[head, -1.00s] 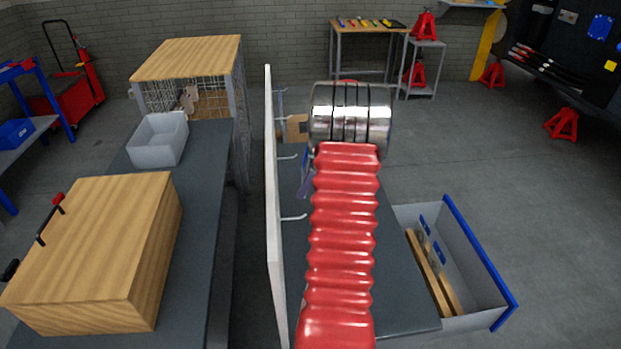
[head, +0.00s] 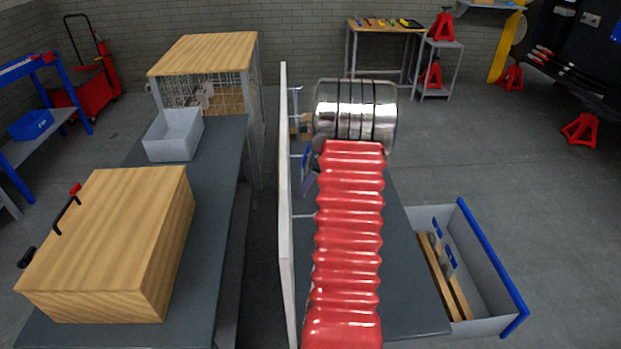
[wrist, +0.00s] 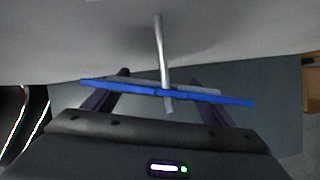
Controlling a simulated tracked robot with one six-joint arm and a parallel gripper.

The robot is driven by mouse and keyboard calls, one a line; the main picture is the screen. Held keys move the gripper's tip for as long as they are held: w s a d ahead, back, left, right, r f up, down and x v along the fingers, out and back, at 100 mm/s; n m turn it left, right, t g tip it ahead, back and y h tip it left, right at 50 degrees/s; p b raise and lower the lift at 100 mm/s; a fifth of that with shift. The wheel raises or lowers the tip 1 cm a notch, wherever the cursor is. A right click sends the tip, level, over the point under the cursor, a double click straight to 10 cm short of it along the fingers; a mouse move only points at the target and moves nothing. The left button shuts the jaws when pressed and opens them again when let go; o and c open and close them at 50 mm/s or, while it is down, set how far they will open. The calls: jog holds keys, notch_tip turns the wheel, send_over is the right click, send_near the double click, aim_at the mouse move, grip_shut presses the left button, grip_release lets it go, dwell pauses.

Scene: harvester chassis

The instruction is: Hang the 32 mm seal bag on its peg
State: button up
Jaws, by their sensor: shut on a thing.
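My gripper (wrist: 160,84) is shut on a bag whose blue header (wrist: 215,97) shows nearly edge-on in the wrist view, with a dark finger on each side. A metal peg (wrist: 159,45) comes out of the pale board and crosses the middle of the header. Its tip shows on the near side of the header. I cannot tell if it passes through the hole or under the header. No size label is readable. In the head view a bit of the bag (head: 306,168) shows beside the board; my arm hides most of the gripper.
The upright white board (head: 287,220) carries several pegs, one lower peg (head: 303,215) bare. A grey bin (head: 490,325) with a blue rim holds more blue-headed bags (head: 450,258) and wooden strips. A wooden box (head: 110,240) and a grey tray (head: 173,140) stand left of the board.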

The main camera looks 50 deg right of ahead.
jog(key=shift+w+a+f, duration=0.45)
jog(key=shift+w+a, duration=0.2)
jog(key=shift+a, duration=0.1)
dwell(0.3)
jog(key=o, duration=1.2)
jog(key=v, duration=1.4)
jog(key=shift+s+d+f, duration=0.1)
jog(key=shift+s+d, duration=0.35)
jog(key=shift+s, duration=0.1)
